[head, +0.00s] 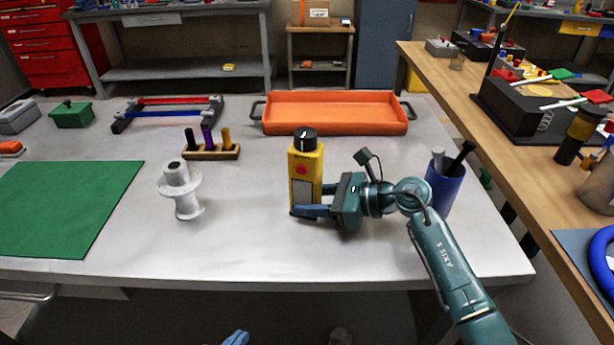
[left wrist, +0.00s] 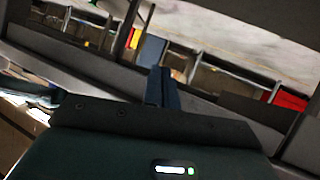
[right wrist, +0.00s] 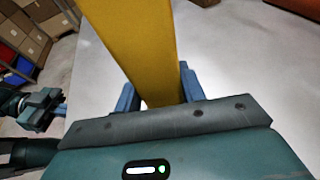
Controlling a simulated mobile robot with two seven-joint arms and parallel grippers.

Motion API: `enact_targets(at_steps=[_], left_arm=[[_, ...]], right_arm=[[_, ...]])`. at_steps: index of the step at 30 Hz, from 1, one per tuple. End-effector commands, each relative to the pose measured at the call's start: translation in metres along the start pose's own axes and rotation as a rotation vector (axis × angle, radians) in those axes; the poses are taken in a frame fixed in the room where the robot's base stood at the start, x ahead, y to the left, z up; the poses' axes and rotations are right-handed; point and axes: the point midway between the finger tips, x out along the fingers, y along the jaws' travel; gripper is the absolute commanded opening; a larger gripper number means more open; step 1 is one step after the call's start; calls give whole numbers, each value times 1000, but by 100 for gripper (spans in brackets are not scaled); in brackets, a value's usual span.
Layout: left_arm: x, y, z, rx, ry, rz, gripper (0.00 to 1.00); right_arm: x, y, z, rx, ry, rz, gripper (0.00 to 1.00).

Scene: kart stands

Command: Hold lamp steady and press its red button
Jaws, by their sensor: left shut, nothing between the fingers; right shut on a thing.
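The yellow lamp (head: 313,166) stands upright on the grey table, with a black top and a red button (head: 302,170) on its front face. My right gripper (head: 305,211) is shut on the lamp's lower part, coming from the right. In the right wrist view the yellow body (right wrist: 135,45) runs between the two blue fingers; the button does not show there. My left gripper (head: 235,338) shows only its blue fingertips at the bottom edge, below the table front and apart from the lamp. In the left wrist view its fingers (left wrist: 163,88) are together and empty.
A white spool (head: 181,190) stands left of the lamp, beside a green mat (head: 65,205). A blue cup (head: 445,188) with tools is at right, close to my right arm. An orange tray (head: 335,113) and a wooden pen block (head: 211,153) lie behind. Table front is clear.

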Motion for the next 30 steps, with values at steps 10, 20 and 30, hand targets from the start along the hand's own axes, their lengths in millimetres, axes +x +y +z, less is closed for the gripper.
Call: enact_targets(at_steps=[10,20,30], left_arm=[[0,0,1,-1,-3,-1,0],[5,-27,-10,196,-115,63,0],[-15,-40,-49,663,-208,392,0]], right_arm=[[0,0,-1,0,1,0,20],[0,0,-1,1,1,0,20],[0,0,-1,1,1,0,20]])
